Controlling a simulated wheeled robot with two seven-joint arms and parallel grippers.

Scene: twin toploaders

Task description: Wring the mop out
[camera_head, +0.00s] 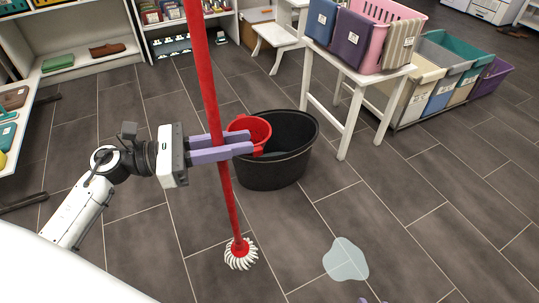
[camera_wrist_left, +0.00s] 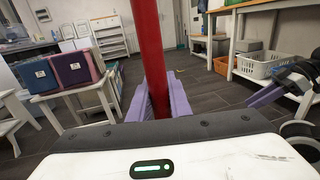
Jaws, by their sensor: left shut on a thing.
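The mop has a long red handle (camera_head: 200,70) and a white string head (camera_head: 240,255) that shows low in the head view, at or just above the floor; I cannot tell which. My left gripper (camera_head: 246,142) is shut on the handle, which also stands between the purple fingers in the left wrist view (camera_wrist_left: 151,50). The black bucket (camera_head: 275,176) is behind the handle, with a red wringer basket (camera_head: 262,130) at its left rim. The fingers partly hide the basket. Two purple fingertips of my right gripper (camera_head: 373,300) show apart at the bottom edge.
A pale puddle (camera_head: 345,260) lies on the dark tiles right of the mop head. Shelves line the left and back. The floor front right is clear.

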